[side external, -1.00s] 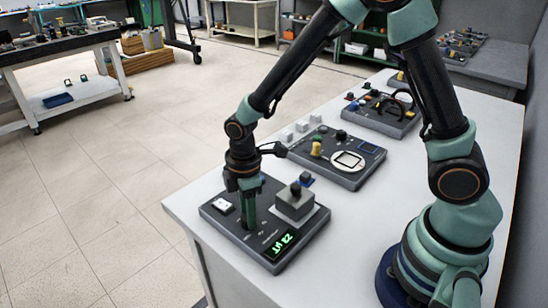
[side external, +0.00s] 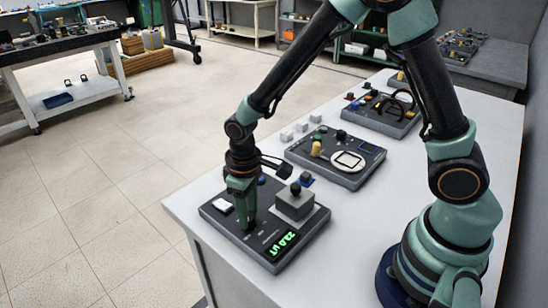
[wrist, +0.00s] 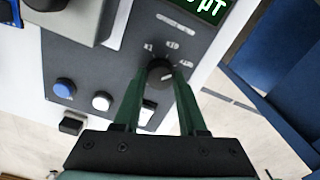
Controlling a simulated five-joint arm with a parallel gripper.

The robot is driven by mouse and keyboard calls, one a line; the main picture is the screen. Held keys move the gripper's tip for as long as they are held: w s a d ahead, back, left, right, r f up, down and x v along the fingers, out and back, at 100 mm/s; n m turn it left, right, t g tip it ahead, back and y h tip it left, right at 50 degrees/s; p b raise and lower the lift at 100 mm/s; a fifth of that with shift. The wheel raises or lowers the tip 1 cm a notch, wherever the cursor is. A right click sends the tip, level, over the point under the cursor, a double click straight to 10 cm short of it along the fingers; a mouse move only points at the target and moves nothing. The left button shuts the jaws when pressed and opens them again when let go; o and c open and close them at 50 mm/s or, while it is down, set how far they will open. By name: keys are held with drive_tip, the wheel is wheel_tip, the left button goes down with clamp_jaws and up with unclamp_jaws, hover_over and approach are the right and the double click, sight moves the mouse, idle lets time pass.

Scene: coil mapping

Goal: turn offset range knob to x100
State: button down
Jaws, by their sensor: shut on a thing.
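The offset range knob (wrist: 160,72) is black and round, with a short pale mark on top, on the dark panel in the wrist view. Labels x1, x10 and x100 (wrist: 186,63) curve around its far and right sides. I cannot tell exactly which label the mark faces. My gripper (wrist: 160,77) is shut on the knob, one green finger on each side. In the side view my gripper (side external: 249,225) points down onto the front instrument box (side external: 225,228), and its fingers hide the knob.
A green lit display (side external: 282,244) reads in µT. A grey block with a black knob (side external: 295,203) stands beside my gripper. A blue button (wrist: 64,88) and a white button (wrist: 102,101) lie close by. Another instrument box (side external: 350,162) is behind.

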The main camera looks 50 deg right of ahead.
drive_tip(key=shift+m, duration=0.5)
drive_tip(key=shift+c, duration=2.3)
unclamp_jaws()
drive_tip(key=shift+r, duration=0.15)
wheel_tip(320, 180, up, 12)
